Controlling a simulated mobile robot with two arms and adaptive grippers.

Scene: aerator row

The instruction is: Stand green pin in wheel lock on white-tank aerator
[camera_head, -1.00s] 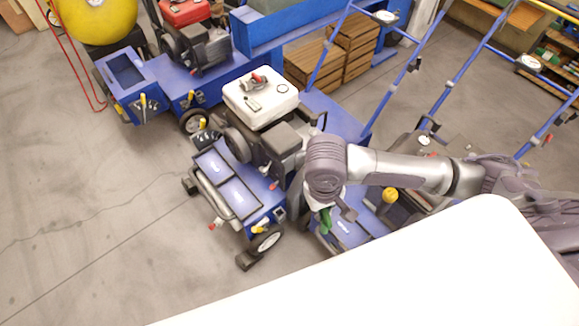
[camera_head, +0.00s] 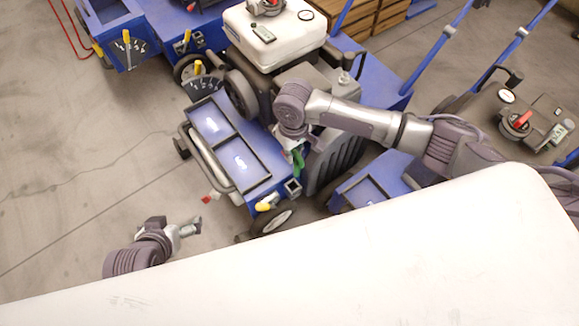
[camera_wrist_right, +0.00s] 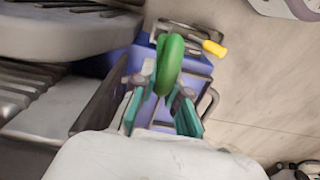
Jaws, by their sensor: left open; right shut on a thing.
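The white-tank aerator (camera_head: 246,165) is a blue machine with a white tank (camera_head: 275,36) on top. My right gripper (camera_head: 296,154) is shut on the green pin (camera_head: 299,162), just above that corner. In the right wrist view the pin's looped green top (camera_wrist_right: 170,62) sits between the fingers; its lower end is hidden. My left gripper (camera_head: 186,229) is open and empty over the floor, left of the aerator.
Another blue aerator (camera_head: 112,38) stands at the back left. A third machine (camera_head: 372,183) stands close on the right, with a red-knobbed tank (camera_head: 517,122) nearby. A white surface (camera_head: 330,265) fills the foreground. The floor (camera_head: 80,180) at left is clear.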

